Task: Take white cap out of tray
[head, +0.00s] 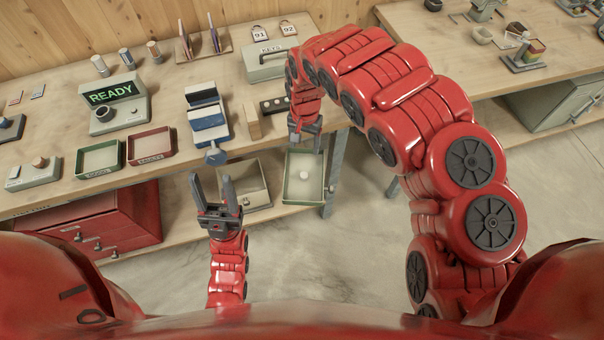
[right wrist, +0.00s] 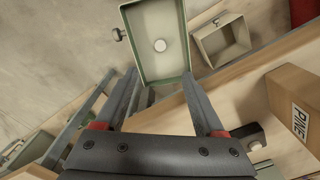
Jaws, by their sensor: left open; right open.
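The white cap (head: 304,175) lies in the green-rimmed tray (head: 291,190), which sits below the bench top near its front edge. In the right wrist view the cap (right wrist: 160,45) is a small white disc on the floor of the tray (right wrist: 131,47). My left gripper (head: 210,178) is open and empty, in front of the bench.
Another open tray (head: 265,199) stands left of the green tray. A wooden block marked PINE (right wrist: 290,105) stands on the bench (right wrist: 243,95) near my right gripper. A grey bench leg (head: 334,168) is just right of the tray. The floor (head: 320,245) in front is clear.

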